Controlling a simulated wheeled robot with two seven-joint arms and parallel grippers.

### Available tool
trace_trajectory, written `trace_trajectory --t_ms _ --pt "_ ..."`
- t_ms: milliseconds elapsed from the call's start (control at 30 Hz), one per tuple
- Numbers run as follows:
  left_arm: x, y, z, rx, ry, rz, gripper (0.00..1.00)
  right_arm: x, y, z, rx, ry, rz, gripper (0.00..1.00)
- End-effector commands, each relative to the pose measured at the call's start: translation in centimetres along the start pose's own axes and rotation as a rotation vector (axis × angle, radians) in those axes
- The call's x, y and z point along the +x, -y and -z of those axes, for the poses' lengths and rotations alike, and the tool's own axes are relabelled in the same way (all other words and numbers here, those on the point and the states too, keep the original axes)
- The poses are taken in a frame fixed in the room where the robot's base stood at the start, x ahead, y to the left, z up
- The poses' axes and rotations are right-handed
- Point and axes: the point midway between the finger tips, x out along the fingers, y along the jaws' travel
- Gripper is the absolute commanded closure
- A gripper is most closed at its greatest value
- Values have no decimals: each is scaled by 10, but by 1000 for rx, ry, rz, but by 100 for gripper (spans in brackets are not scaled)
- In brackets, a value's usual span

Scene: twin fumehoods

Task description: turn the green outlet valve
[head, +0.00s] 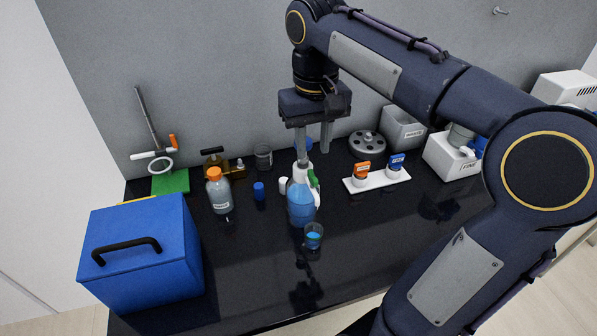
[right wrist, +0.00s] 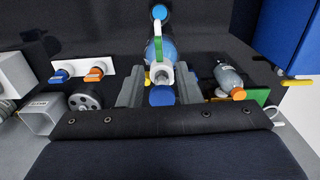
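The green outlet valve (head: 313,179) is on the upper right side of a blue-filled bottle with a white top (head: 301,201), in the middle of the bench. It also shows in the right wrist view as a green handle (right wrist: 159,46) in front of the bottle's blue body. My right gripper (head: 314,152) points down above and just behind the bottle. Its two fingers are apart, and one overlaps the bottle's top in the head view. In the right wrist view the fingers (right wrist: 161,82) stand either side of the white top, with nothing visibly clamped. My left gripper is not in view.
A small beaker with blue liquid (head: 313,236) stands in front of the bottle. An orange-capped bottle (head: 219,191) and small caps stand left. A white block with orange and blue handles (head: 376,181) is right. A blue box (head: 140,256) fills the front left.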

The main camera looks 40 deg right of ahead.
Motion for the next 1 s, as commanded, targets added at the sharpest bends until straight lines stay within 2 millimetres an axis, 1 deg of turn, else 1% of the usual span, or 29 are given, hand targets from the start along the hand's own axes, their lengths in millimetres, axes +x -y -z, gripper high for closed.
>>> trace_trajectory --t_ms 200,300,400,533,767,867,1000 --pt "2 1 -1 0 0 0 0 36 0 -1 0 3 0 69" --pt "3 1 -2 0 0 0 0 51 0 -1 -1 2 1 69" --pt "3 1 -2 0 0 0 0 61 0 -1 -1 1 1 69" --pt "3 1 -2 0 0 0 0 68 0 -1 -1 -1 2 69" --pt "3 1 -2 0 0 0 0 69 0 -1 -1 -2 2 69" --pt "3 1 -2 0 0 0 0 68 0 -1 -2 -2 3 80" --pt "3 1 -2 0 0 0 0 68 0 -1 -2 -2 3 98"
